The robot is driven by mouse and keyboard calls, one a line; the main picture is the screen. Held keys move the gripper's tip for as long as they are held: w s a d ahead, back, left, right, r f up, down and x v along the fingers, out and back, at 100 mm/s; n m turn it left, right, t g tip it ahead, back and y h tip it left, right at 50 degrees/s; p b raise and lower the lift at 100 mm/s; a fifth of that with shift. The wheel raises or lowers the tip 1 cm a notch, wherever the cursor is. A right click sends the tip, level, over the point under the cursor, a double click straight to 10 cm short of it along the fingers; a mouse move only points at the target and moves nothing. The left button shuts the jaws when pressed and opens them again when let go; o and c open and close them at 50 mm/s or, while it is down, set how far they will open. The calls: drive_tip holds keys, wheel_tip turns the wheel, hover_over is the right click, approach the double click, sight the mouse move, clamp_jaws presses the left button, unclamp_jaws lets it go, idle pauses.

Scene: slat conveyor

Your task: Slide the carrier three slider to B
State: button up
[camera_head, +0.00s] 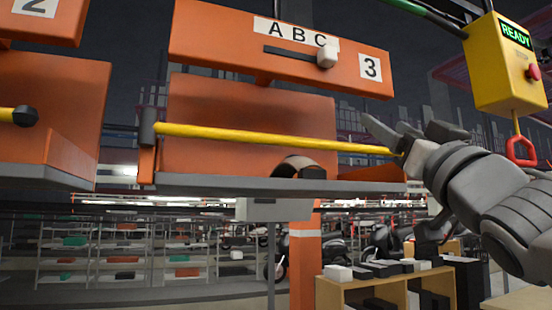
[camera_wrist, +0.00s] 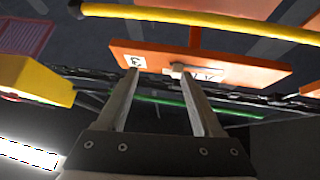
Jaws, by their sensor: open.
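The carrier three (camera_head: 190,40) is an orange hanging carrier with a white "3" label and an "A B C" strip on its upper plate. Its pale slider knob (camera_head: 326,55) sits at the right end of a dark slot, below C. My gripper (camera_head: 402,122) is open and empty, below and right of the knob, apart from it in the head view. In the wrist view my open fingers (camera_wrist: 157,72) point toward the plate (camera_wrist: 250,68), which appears upside down. The knob (camera_wrist: 177,68) shows close to the right fingertip there; contact cannot be told.
A yellow bar (camera_head: 270,137) crosses the carrier's front, its right end near my gripper. A dark rounded object (camera_head: 299,166) lies on the carrier's tray (camera_head: 230,183). A yellow READY box (camera_head: 503,75) with a red handle (camera_head: 522,151) hangs right. Carrier two (camera_head: 45,90) hangs left.

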wheel_tip(320, 180, up, 5)
drive_tip(key=s+a+n+y, duration=0.2)
drive_tip(key=n+y, duration=0.1)
drive_tip(key=y, duration=0.2)
drive_tip(key=p, duration=0.7)
approach(332, 57)
drive_tip(key=x, duration=1)
drive_tip(key=shift+r, duration=0.1)
clamp_jaws()
